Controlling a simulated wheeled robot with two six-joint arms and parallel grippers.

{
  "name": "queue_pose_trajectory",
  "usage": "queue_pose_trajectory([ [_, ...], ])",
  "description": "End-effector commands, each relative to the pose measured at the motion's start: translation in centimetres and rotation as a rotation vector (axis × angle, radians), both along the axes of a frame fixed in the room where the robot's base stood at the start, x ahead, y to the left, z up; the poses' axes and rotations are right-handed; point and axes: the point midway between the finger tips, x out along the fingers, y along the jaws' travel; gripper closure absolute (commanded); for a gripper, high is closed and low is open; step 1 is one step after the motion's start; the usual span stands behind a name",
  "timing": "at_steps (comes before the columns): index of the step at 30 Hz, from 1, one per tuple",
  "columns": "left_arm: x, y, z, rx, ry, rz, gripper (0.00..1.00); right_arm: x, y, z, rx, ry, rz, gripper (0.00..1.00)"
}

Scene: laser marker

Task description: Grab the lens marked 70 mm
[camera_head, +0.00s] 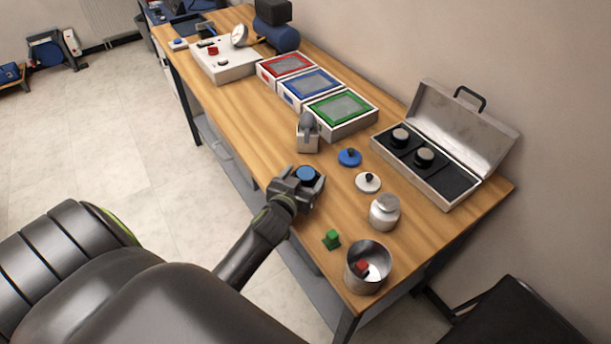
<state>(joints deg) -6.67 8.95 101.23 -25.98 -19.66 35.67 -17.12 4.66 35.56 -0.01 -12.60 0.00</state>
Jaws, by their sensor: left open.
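Two dark round lenses sit in the dark foam of an open metal case: one further back (400,137) and one nearer (424,156). Their markings are too small to read, so I cannot tell which is 70 mm. The case (447,203) stands at the right of the table, lid up. My left gripper (308,179) is open above the table's front side, well left of the case. A blue round thing (306,173) shows at its jaws; I cannot tell whether it lies between or beyond them. My right gripper is not in view.
Between gripper and case are a blue knobbed lid (349,157), a white knobbed lid (368,183) and a lidded metal jar (384,212). A metal cup (353,275) and green block (331,240) are near. Red, blue and green framed trays (345,131) stand behind.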

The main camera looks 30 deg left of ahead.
Motion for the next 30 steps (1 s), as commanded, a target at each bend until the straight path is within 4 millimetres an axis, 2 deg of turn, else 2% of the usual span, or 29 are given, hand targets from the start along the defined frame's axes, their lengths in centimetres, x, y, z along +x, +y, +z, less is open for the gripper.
queue_pose_trajectory([
  [2,0.0,0.0,0.0,0.000,0.000,0.000,0.28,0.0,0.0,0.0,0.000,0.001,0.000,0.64],
  [13,-0.1,0.0,0.0,0.000,0.000,0.000,0.76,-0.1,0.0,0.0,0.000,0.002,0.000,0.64],
  [22,0.0,0.0,0.7,0.000,-0.004,0.000,0.78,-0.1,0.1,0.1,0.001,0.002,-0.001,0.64],
  [30,0.0,0.0,5.3,0.000,-0.006,-0.001,0.78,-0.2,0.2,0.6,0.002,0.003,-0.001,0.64],
])
